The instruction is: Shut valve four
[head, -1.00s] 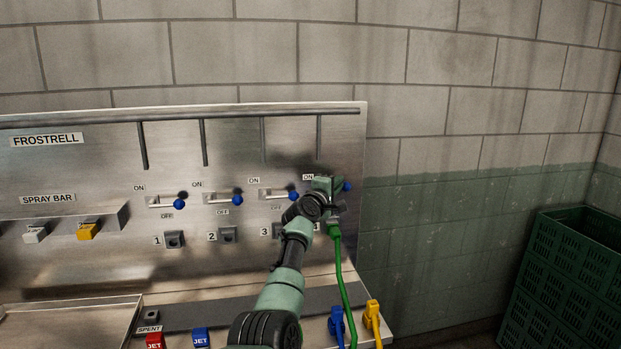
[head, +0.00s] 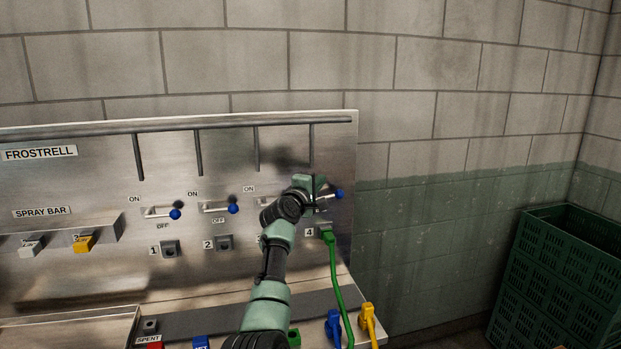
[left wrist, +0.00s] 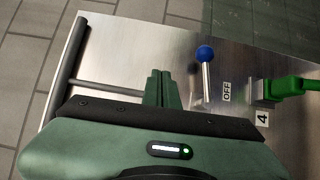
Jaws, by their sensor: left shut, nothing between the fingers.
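Valve four is a metal lever with a blue knob (head: 338,194) at the panel's right end, above the label 4 (head: 309,232). Its lever (left wrist: 205,80) points to the right in the head view, and its OFF label (left wrist: 227,92) shows in the left wrist view. My left gripper (head: 314,184) is shut and empty. Its fingertips (left wrist: 162,88) are just above the lever on the panel, with a visible gap to it in the left wrist view. The gripper and wrist hide the ON label and part of the lever's base in the head view. My right gripper is not in view.
A green plug (head: 327,236) with a hose sits in socket 4, below the valve. Levers one (head: 175,214) and two (head: 233,208) also point right. A pipe (head: 220,124) runs along the panel's top. Green crates (head: 560,270) stand at the right.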

